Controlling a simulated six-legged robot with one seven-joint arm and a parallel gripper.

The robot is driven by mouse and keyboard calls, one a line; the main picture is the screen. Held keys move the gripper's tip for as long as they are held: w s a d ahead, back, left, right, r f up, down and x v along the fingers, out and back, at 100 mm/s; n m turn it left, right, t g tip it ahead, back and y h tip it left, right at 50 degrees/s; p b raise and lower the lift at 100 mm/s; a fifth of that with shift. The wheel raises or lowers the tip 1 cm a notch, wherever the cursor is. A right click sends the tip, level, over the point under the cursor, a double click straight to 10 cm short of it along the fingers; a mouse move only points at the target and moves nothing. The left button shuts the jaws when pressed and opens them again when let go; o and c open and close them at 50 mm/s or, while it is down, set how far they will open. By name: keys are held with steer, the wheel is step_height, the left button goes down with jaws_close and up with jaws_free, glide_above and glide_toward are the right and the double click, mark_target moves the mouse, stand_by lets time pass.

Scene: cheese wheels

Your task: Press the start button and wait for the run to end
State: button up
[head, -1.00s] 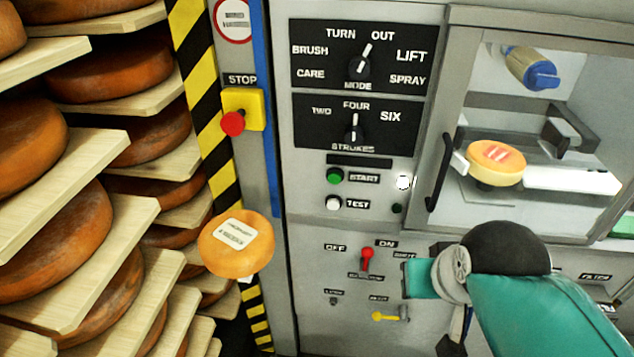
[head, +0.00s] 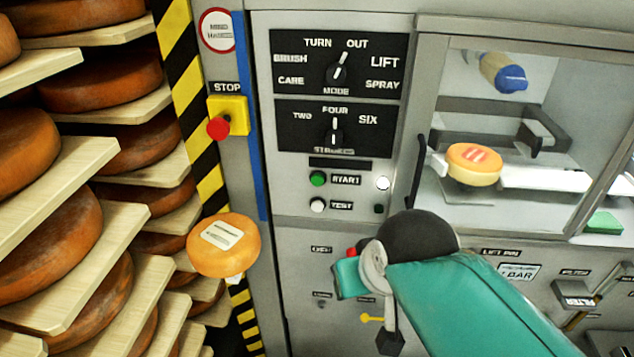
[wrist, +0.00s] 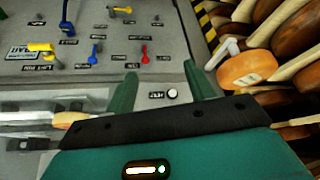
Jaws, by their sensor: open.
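The green start button (head: 318,179) sits on the grey machine panel, left of its label, in the head view. A white test button (head: 317,205) is just below it. My gripper (wrist: 160,82) is open and empty; in the wrist view its two green fingers stand either side of the white test button (wrist: 172,94), with depth unclear. The start button is out of sight in the wrist view. In the head view my teal arm crosses the lower panel, and the fingertips cannot be made out. A white lamp (head: 383,183) right of START looks lit.
A red stop button (head: 218,128) on a yellow box is at left. The mode knob (head: 338,73) points to OUT, the strokes knob (head: 334,133) to FOUR. A cheese wheel (head: 473,164) sits inside the glazed chamber. Shelves of cheeses (head: 60,225) stand at left.

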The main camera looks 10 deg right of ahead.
jaws_close()
stand_by(1.8)
